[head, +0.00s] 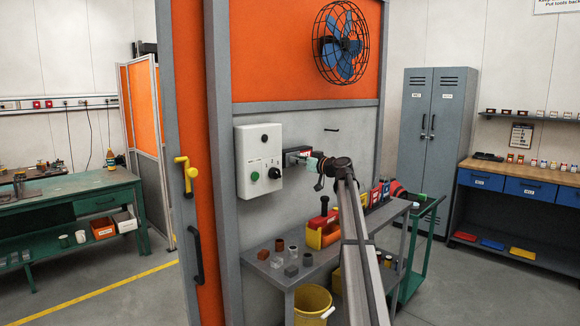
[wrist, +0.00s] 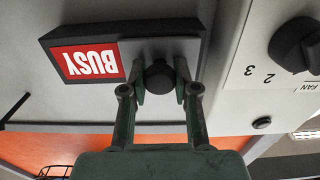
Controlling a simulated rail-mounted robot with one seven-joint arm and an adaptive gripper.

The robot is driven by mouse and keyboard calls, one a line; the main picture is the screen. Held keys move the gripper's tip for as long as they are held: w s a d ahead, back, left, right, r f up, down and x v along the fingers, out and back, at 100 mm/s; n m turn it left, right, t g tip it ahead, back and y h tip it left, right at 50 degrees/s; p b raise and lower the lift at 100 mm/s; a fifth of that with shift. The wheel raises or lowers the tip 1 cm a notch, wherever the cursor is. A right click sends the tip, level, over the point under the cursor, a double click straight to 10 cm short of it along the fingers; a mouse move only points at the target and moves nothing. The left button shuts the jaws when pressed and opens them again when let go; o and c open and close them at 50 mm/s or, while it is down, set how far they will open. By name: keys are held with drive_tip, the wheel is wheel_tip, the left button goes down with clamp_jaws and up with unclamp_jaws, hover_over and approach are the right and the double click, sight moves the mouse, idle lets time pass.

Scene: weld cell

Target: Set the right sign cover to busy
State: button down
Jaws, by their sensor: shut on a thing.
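The sign (wrist: 125,28) is a dark-framed rectangle on the grey wall. In the wrist view it appears upside down, with a red BUSY panel (wrist: 88,62) bare on its left part. The grey sliding cover (wrist: 150,48) lies over the other part, on the side toward the control box. My gripper (wrist: 160,88) is shut on the cover's dark round knob (wrist: 158,76), one finger on each side. In the head view the sign (head: 292,158) sits just right of the control box, and my gripper (head: 314,164) reaches it from the right, hiding part of it.
The white control box (head: 259,162) with buttons and a black fan knob (wrist: 295,45) is close beside the sign. A caged fan (head: 340,43) hangs above.

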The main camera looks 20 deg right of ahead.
drive_tip(key=shift+a, duration=0.25)
drive_tip(key=c, duration=1.2)
unclamp_jaws()
drive_tip(key=o, duration=0.3)
drive_tip(key=shift+a, duration=0.15)
drive_tip(key=v, duration=1.2)
drive_tip(key=shift+f, duration=0.1)
